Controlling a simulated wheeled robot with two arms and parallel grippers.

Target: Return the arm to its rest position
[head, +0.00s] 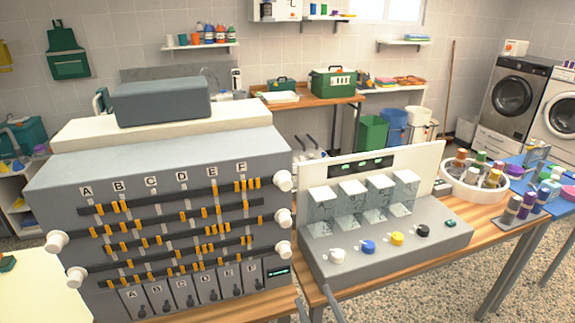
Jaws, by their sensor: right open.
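A narrow grey piece at the bottom edge, in front of the right-hand machine, seems to be part of my right gripper (334,306). It is cut off by the picture's edge, and no object shows in it. My left gripper is not in view. A large grey machine (236,150) with lettered columns A to F, orange pegs and white knobs stands at the left. A grey dispenser (436,238) with several clear chambers and white, blue, yellow and black knobs stands right of it on a wooden bench (484,222).
A round white tray (444,184) of bottles and a grey rack (520,217) of bottles stand at the right. A blue table (560,212) adjoins there. Behind are a green toolbox (333,82), bins, washing machines (511,92) and open speckled floor.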

